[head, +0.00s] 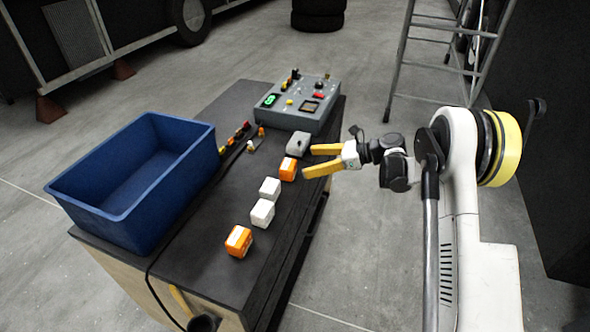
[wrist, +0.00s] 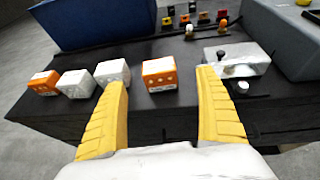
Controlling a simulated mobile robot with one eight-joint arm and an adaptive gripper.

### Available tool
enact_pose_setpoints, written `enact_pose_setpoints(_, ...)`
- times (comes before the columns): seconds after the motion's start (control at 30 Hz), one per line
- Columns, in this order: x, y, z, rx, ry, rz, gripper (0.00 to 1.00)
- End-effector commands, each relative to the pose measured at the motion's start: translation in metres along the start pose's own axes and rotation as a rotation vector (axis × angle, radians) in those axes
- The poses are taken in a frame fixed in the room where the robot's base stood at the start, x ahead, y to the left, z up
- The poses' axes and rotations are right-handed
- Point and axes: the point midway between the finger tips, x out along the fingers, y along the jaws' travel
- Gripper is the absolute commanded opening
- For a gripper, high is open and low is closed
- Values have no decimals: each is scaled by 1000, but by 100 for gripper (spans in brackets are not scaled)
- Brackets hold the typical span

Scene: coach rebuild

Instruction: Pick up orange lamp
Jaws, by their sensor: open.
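Two orange-and-white blocks sit on the dark bench top. The farther block (head: 288,169) is just left of my gripper (head: 310,161). In the wrist view this block (wrist: 160,75) appears between my open yellow fingers (wrist: 162,82), ahead of them and not gripped. The nearer orange block (head: 238,241) is at the row's front end; it shows at far left in the wrist view (wrist: 44,83). A small orange lamp-like piece (head: 261,131) stands on a strip behind; it also shows in the wrist view (wrist: 221,25). I cannot tell which is the orange lamp.
Two white blocks (head: 270,189) (head: 262,213) lie between the orange ones. A grey switch box (head: 298,144) is beyond the farther block. A blue bin (head: 120,216) stands left, a control panel (head: 300,112) at the back. A ladder (head: 400,62) stands behind.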

Motion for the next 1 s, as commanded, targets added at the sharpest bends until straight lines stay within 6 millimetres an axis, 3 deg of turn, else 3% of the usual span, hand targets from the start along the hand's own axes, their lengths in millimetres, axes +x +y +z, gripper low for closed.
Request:
enact_pose_setpoints(0.1,22,0,-2,-1,1,1,83)
enact_pose_setpoints(0.33,43,1,-2,-2,2,0,83)
enact_pose_setpoints(0.57,79,4,-4,-3,2,1,83)
enact_pose_setpoints(0.8,83,3,-1,-2,2,-2,83)
enact_pose_setpoints(0.83,83,3,-1,-2,2,-2,81)
enact_pose_setpoints(1.0,83,3,-1,-2,2,-2,28)
